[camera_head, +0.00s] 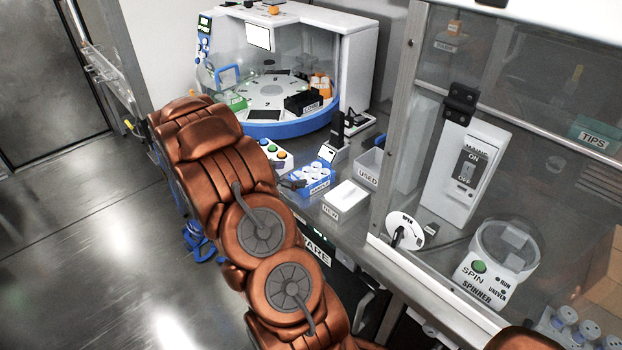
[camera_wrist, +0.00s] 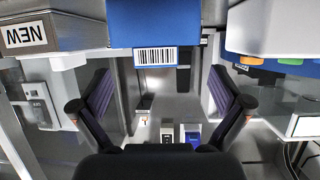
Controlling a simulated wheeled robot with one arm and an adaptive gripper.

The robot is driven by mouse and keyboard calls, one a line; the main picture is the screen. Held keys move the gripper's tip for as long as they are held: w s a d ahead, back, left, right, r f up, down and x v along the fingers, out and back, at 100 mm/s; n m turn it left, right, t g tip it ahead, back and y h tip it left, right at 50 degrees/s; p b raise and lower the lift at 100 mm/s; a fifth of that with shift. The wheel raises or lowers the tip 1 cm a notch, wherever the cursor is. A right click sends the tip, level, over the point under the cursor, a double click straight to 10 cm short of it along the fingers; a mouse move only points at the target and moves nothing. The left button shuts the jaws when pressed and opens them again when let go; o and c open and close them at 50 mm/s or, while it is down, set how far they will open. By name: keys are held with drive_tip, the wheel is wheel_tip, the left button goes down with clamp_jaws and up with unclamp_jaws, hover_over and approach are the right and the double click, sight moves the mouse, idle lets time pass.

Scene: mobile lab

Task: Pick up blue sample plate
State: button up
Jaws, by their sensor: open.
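A blue block with a white top and a front label (camera_head: 315,177) stands on the bench between the button box and the white NEW box. In the wrist view, a blue face with a barcode label (camera_wrist: 155,22) shows at the top middle, cut off by the frame edge; it seems to be the sample plate. My gripper (camera_wrist: 160,73) is open, its two dark fingers spread wide with nothing between them. The blue face lies beyond the fingertips, roughly centred between them. In the head view my gripper is mostly hidden behind my arm.
The NEW box (camera_head: 345,197) stands right of the blue block and the button box (camera_head: 275,156) left. The USED bin (camera_head: 367,167) and a black upright device (camera_head: 337,132) are close behind. A glass-fronted machine (camera_head: 365,65) stands at the back. A glazed cabinet frame (camera_head: 405,110) rises right.

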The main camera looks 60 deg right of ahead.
sight(311, 173)
drive_tip(key=shift+s+d+f, duration=0.1)
drive_tip(key=shift+s+d, duration=0.25)
drive_tip(key=shift+d, duration=0.05)
drive_tip(key=shift+f+p+x, duration=0.2)
drive_tip(key=shift+p+x, duration=1)
drive_tip(key=shift+x, duration=2.3)
drive_tip(key=shift+a, duration=0.15)
drive_tip(key=shift+c, duration=0.3)
drive_tip(key=c, duration=0.9)
drive_tip(key=shift+r, duration=0.1)
